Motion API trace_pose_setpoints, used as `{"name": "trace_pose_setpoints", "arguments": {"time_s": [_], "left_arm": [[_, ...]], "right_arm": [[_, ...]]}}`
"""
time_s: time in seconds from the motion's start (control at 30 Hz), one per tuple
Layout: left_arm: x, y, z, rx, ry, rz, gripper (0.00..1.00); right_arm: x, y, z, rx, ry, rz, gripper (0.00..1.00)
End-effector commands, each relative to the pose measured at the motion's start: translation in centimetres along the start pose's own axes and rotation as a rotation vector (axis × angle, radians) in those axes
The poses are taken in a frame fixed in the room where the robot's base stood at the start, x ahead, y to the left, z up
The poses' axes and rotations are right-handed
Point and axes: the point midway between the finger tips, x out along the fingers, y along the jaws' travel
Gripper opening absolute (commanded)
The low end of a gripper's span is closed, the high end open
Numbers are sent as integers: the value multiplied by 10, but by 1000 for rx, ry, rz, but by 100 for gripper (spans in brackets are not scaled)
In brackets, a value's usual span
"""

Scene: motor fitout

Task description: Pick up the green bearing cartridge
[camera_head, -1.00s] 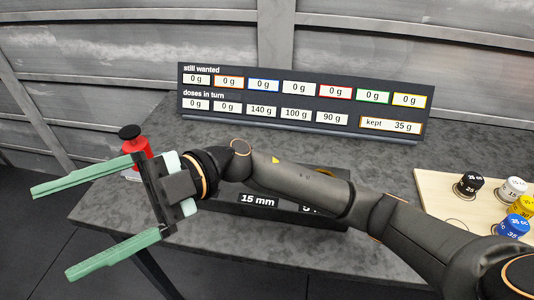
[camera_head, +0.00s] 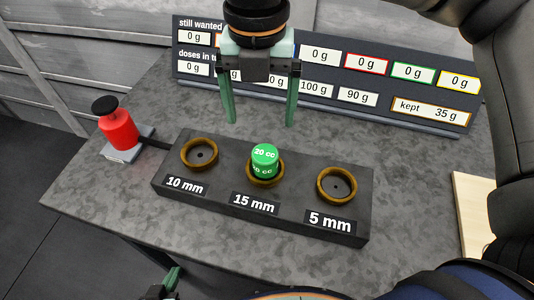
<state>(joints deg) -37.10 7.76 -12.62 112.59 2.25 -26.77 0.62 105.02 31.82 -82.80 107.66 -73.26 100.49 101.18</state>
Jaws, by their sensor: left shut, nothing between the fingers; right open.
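The green bearing cartridge (camera_head: 265,158), marked "20 cc", stands upright in the middle ring of a dark block (camera_head: 300,205), above the "15 mm" label. My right gripper (camera_head: 260,123) is open and empty, fingers pointing down, above and behind the cartridge in the picture and apart from it. My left gripper (camera_head: 172,279) shows only as a green finger at the bottom edge, well apart from the block; most of it is out of frame.
The "10 mm" ring (camera_head: 199,153) and "5 mm" ring (camera_head: 337,185) are empty. A red plunger-like device (camera_head: 118,130) stands left of the block. A display board (camera_head: 380,80) stands behind. A pale wooden board (camera_head: 472,215) lies at right.

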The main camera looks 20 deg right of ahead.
Motion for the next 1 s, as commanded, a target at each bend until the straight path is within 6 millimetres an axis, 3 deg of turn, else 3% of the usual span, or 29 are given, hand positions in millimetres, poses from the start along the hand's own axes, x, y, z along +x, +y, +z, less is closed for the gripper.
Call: {"name": "trace_pose_setpoints", "arguments": {"time_s": [0.2,0.47,0.7,1.0], "left_arm": [[-1,0,3,1,-6,1,0],[-2,1,2,1,-5,1,0],[-3,0,2,2,-2,-1,0],[-3,-2,4,1,-7,-4,0]], "right_arm": [[41,-1,-1,-3,6,-1,94],[62,-2,-2,-4,6,2,94],[97,-8,-5,-4,7,1,94],[108,-7,-4,-4,5,4,94]]}}
